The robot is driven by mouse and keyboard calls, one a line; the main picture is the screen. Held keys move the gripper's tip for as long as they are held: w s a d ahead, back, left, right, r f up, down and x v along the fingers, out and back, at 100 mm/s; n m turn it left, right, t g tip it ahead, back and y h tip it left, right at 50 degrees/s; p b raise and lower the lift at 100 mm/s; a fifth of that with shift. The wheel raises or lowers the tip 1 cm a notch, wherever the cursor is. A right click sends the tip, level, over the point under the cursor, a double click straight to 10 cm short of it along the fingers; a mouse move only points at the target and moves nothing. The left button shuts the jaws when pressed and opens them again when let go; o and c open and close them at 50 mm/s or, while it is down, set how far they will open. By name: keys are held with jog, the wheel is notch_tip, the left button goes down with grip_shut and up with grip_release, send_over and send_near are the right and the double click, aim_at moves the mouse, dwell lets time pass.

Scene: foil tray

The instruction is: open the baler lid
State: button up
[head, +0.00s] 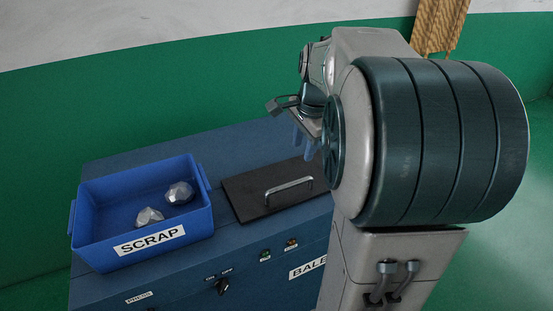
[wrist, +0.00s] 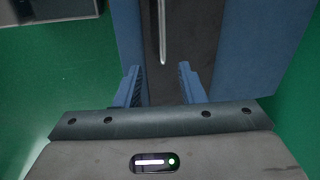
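The baler (head: 180,270) is a blue box with a flat top. Its lid (head: 247,203) is a dark plate lying shut, flat on the right part of the top. A silver bar handle (head: 289,185) stands on the lid; it also shows end-on as a thin bar in the wrist view (wrist: 162,35). My gripper (wrist: 160,85) is open and empty, its two blue fingers apart. In the wrist view the handle lies ahead of the fingers, roughly in line with the gap. In the head view my gripper (head: 306,140) is above and behind the lid, partly hidden by my arm.
A blue bin (head: 92,233) marked SCRAP stands on the baler's left part, holding two crumpled foil lumps (head: 179,192). A knob (head: 223,287) and two buttons (head: 265,255) are on the front. A green wall (head: 150,90) is behind.

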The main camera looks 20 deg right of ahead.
aim_at(296, 182)
jog(key=shift+m, duration=0.3)
jog(key=w+f, duration=0.1)
jog(key=f, duration=0.3)
jog(key=w+f, duration=0.1)
jog(key=f, duration=0.4)
jog(key=w+f, duration=0.1)
jog(key=f, duration=0.3)
jog(key=shift+d+f+p, duration=0.2)
jog(key=shift+p, duration=0.1)
grip_shut()
